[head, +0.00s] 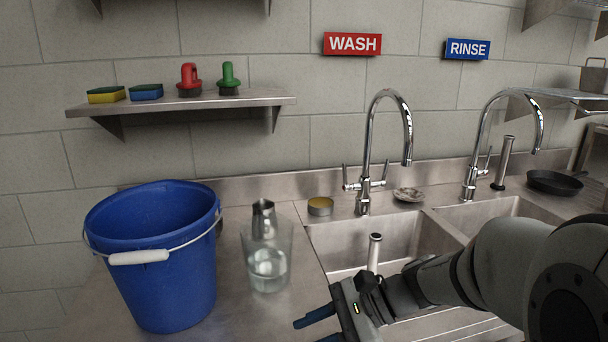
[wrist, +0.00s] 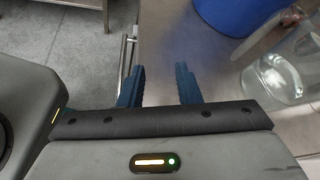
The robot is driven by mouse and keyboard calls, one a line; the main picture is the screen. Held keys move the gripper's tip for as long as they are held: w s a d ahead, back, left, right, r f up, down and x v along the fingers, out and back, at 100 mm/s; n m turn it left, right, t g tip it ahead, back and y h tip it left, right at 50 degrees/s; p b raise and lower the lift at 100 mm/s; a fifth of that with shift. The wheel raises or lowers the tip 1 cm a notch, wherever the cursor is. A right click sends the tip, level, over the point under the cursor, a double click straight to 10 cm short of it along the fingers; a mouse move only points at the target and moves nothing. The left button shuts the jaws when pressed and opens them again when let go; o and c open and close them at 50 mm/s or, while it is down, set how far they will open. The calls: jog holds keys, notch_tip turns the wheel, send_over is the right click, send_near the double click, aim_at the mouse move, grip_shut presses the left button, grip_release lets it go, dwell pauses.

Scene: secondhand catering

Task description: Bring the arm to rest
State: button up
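My gripper (head: 314,322) is at the bottom middle of the head view, low in front of the glass jug and the wash sink. In the wrist view its two blue fingers (wrist: 160,85) stand apart with nothing between them, over the counter's front edge. My arm comes in from the right, across the front of the sinks.
A blue bucket (head: 155,270) and a clear glass jug (head: 268,268) with a metal piece in its top stand left on the steel counter (head: 240,318). The wash sink (head: 340,245) has an upright pipe. Taps (head: 368,150) rise behind; a shelf (head: 190,101) hangs above.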

jog(key=s+d+r+n+t+h+p, duration=0.1)
jog(key=s+d+r+n+h+p, duration=0.1)
jog(key=d+n+h, duration=0.4)
jog(key=s+d+r+n+t+h+p, duration=0.2)
jog(key=s+d+r+n+h+p, duration=0.1)
jog(key=d, duration=0.5)
jog(key=s+n+h+p, duration=0.1)
jog(key=n+h+p, duration=0.1)
jog(key=n+h, duration=0.1)
jog(key=shift+s+r+n, duration=0.15)
jog(key=shift+r+n, duration=0.1)
jog(key=shift+n, duration=0.15)
